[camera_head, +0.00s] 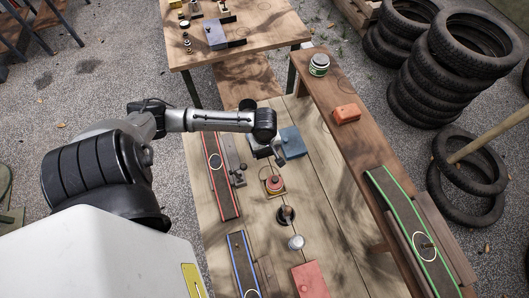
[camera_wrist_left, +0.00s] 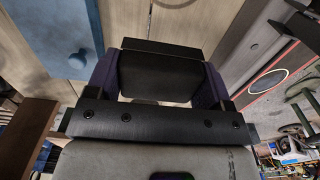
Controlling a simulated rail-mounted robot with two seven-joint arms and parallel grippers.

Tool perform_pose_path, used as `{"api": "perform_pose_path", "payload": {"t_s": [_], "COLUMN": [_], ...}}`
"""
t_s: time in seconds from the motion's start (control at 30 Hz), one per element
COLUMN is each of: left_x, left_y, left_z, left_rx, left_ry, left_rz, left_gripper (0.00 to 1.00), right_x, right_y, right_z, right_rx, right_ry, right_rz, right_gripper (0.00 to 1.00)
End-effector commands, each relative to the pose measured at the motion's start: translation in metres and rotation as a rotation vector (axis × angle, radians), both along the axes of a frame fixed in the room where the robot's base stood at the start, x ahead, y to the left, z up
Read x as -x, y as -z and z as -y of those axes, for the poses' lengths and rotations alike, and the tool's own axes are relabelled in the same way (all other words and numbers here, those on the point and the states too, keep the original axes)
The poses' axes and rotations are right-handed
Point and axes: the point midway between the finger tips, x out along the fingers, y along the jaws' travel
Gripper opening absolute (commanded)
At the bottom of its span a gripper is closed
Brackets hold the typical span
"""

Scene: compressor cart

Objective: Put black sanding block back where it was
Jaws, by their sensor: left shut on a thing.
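My left gripper (camera_head: 275,150) hangs over the workbench (camera_head: 328,205), between the red-edged strip (camera_head: 214,160) and the blue box (camera_head: 293,142). In the left wrist view a dark block, the black sanding block (camera_wrist_left: 158,72), sits between the two purple-dark fingers of the same gripper (camera_wrist_left: 159,80), which is shut on it. In the head view the block is mostly hidden by the gripper and cannot be made out clearly. Its height above the bench is hard to tell. My right gripper is in neither view.
An orange-topped item (camera_head: 274,184), a black knob (camera_head: 286,214), a silver knob (camera_head: 296,242), a red box (camera_head: 309,279) and a blue-edged strip (camera_head: 241,262) are nearby. The right plank holds a jar (camera_head: 319,65), orange block (camera_head: 347,113) and green-edged strip (camera_head: 400,217). Tyres (camera_head: 455,60) stand beyond.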

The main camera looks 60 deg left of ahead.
Motion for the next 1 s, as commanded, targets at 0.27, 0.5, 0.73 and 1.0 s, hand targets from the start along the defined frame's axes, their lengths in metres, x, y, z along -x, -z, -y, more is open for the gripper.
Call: {"api": "perform_pose_path", "payload": {"t_s": [0.27,0.5,0.73,1.0], "left_x": [0.000,0.000,0.000,0.000], "left_y": [0.030,0.059,0.066,0.068], "left_z": [0.000,0.001,0.001,0.001], "left_rx": [0.000,0.000,-0.001,0.000], "left_ry": [0.002,0.002,0.004,0.004], "left_rz": [0.000,-0.002,0.000,0.000], "left_gripper": [0.49,0.49,0.49,0.49], "right_x": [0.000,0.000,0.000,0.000], "right_y": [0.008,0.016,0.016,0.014], "right_z": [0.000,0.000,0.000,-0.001], "right_rx": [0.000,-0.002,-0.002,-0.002], "right_ry": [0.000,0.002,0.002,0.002], "right_rz": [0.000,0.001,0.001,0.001], "right_gripper": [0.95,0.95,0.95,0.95]}}
